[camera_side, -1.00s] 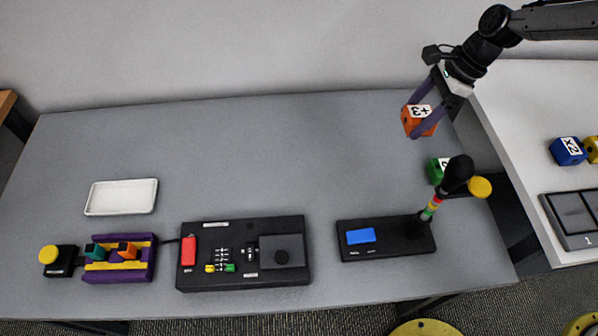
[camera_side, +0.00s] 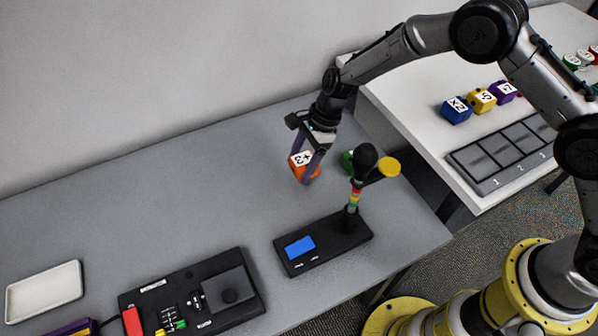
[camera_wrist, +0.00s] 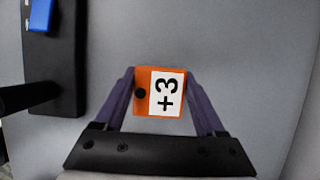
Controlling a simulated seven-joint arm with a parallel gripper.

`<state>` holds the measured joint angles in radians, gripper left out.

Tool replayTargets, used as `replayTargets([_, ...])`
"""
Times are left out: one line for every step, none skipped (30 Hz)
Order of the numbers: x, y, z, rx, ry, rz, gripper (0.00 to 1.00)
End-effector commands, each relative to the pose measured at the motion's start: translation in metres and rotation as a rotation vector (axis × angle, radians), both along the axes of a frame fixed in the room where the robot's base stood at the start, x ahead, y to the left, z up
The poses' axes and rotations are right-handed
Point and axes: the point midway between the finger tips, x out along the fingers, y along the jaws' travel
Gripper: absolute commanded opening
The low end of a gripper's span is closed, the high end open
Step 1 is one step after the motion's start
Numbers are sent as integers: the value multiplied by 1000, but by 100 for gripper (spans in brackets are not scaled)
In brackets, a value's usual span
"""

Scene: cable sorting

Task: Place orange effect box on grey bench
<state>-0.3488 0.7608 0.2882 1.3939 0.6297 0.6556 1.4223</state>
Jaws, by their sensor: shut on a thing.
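The orange effect box (camera_side: 303,167) carries a white label reading "+3". My gripper (camera_side: 306,172) is shut on it, with a purple finger on each side. In the wrist view the orange box (camera_wrist: 143,112) sits between the fingers of my gripper (camera_wrist: 160,95), label facing the camera. The grey bench (camera_side: 200,190) lies beneath. The box is low over the bench or touching it; I cannot tell which. A green box (camera_side: 347,161) is just right of the gripper on the bench, partly hidden by the black-topped post.
A white table (camera_side: 430,110) at right holds blue, yellow and purple boxes and a numbered tray (camera_side: 505,152). Bench left of the gripper is clear.

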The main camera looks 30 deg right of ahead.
Motion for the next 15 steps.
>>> replayTargets([0, 0, -3, 0, 0, -1, 7])
replayTargets([0, 0, -6, 0, 0, -1, 7])
replayTargets([0, 0, -11, 0, 1, -1, 7])
replayTargets([-1, 0, -15, 0, 2, 0, 7])
replayTargets([-1, 0, -20, 0, 4, -1, 7])
replayTargets([0, 0, -26, -1, 2, 0, 7])
replayTargets([0, 0, -30, 0, 2, 0, 7])
replayTargets([-1, 0, -33, 0, 2, 0, 7])
replayTargets([-1, 0, -36, 0, 2, 0, 7])
replayTargets([0, 0, -36, 0, 1, -1, 7])
replayTargets([0, 0, -37, 0, 0, 0, 7])
replayTargets([0, 0, -36, 1, 0, 0, 7])
replayTargets([0, 0, -36, 1, -1, 0, 7])
replayTargets([0, 0, -36, 1, 0, 0, 7])
replayTargets([0, 0, -36, 1, 0, 0, 7])
